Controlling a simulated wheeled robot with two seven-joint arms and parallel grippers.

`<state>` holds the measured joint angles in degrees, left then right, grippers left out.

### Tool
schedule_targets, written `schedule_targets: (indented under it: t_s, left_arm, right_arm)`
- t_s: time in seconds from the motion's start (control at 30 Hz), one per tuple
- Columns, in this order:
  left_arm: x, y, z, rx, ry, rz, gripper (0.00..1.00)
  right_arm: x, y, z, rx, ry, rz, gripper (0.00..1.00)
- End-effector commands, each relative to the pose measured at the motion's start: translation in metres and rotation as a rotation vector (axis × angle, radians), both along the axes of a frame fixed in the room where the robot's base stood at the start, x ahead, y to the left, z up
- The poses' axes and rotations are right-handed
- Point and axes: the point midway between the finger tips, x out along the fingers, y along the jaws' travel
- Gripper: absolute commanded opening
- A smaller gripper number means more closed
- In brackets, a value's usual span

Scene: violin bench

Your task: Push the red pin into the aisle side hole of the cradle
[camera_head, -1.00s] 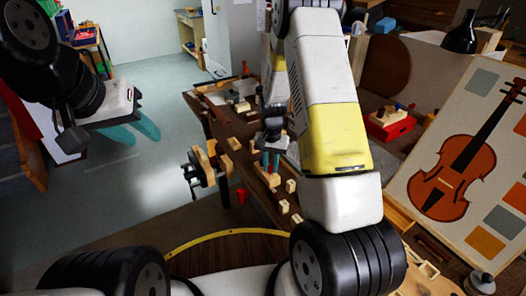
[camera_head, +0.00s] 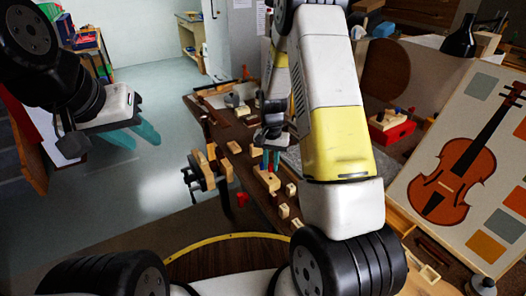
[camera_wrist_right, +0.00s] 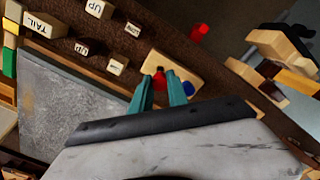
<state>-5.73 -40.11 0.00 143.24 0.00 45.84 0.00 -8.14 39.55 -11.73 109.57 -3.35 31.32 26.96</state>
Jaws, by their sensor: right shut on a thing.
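The cradle is a pale wooden block (camera_wrist_right: 171,66) on the brown bench, also in the head view (camera_head: 267,180). The red pin (camera_wrist_right: 159,79) stands between the teal fingers of my right gripper (camera_wrist_right: 160,90), which is shut on it, over the cradle. A blue spot (camera_wrist_right: 187,88) shows on the cradle beside the right finger. The fingers hide the pin's lower end, so I cannot tell how deep it sits. In the head view my right gripper (camera_head: 271,160) points down at the cradle. My left gripper (camera_head: 133,135) is open and empty, off the bench over the floor.
Small lettered wooden blocks (camera_wrist_right: 94,8) lie near the cradle, beside a grey plate (camera_wrist_right: 65,105). A wooden vise (camera_head: 203,165) sits on the bench's left edge. Another red piece (camera_wrist_right: 200,30) shows past that edge. A violin board (camera_head: 455,170) stands at the right.

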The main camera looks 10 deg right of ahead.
Motion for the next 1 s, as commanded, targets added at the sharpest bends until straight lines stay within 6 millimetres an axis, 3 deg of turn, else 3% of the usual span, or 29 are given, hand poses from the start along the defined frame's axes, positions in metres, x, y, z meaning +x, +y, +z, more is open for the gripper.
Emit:
schedule_targets:
  t_s: [0.17,1.0]
  left_arm:
    - [0.0,0.0,0.0,0.0,0.0,0.0,0.36]
    - [0.0,0.0,0.0,0.0,0.0,0.0,0.36]
  right_arm:
    - [0.0,0.0,0.003,0.0,-0.001,0.0,0.0]
    - [0.001,0.0,0.067,0.0,-0.002,0.0,0.0]
